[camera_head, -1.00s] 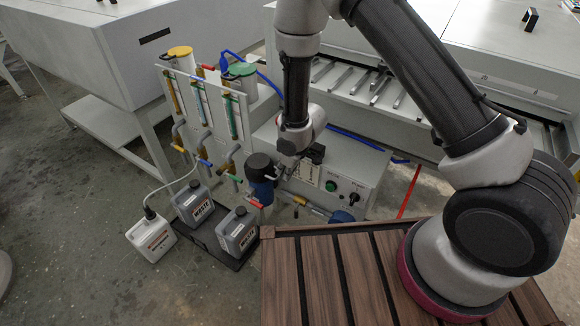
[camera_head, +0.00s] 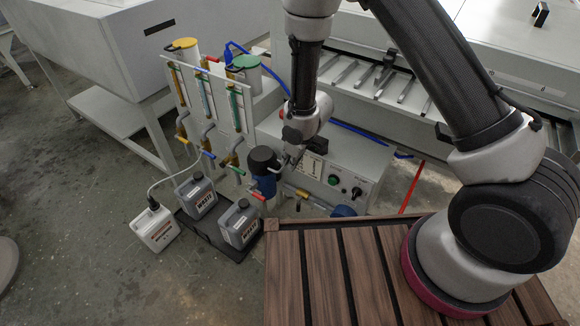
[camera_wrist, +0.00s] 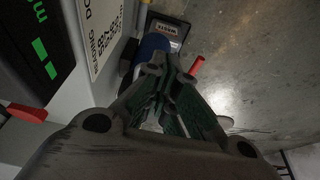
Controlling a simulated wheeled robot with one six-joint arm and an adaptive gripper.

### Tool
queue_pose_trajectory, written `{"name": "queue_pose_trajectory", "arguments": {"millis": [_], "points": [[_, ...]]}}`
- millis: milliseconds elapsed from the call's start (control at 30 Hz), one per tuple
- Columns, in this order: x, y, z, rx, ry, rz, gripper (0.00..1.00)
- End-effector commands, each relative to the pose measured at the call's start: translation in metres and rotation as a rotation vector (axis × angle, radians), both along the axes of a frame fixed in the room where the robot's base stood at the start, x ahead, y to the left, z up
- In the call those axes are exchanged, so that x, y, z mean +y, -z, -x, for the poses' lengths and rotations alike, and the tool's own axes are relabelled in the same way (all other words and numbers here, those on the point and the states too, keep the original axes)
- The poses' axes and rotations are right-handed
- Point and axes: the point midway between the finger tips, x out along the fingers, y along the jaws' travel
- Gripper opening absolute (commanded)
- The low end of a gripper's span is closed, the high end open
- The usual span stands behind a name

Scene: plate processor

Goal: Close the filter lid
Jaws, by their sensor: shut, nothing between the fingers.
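The filter is a blue cylinder (camera_head: 265,186) with a black lid (camera_head: 262,158) at its top, on the front of the grey processor unit. I cannot tell whether the lid is fully seated. My gripper (camera_head: 287,160) is just right of the lid, pointing down at its side, shut and empty. Whether it touches the lid is unclear. In the wrist view the shut fingers (camera_wrist: 178,72) lie in front of the blue filter (camera_wrist: 152,44) and partly cover it. The lid cannot be made out there.
The unit's control panel (camera_head: 345,183) has a green button and a black knob, close to the gripper. A red-handled valve (camera_head: 258,195) sits below the filter. Waste bottles (camera_head: 240,226) stand on a black tray at the front left. A wooden deck (camera_head: 310,270) lies in front.

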Motion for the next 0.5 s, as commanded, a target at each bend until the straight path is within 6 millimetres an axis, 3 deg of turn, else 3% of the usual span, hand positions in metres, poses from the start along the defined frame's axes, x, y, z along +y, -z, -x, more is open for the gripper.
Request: {"name": "queue_pose_trajectory", "arguments": {"millis": [67,300,500], "points": [[-0.001,-0.017,0.004,-0.002,0.001,-0.001,0.00],[-0.051,-0.016,0.040,0.003,0.003,0.003,0.00],[-0.074,-0.018,0.057,0.002,0.003,0.001,0.00]]}}
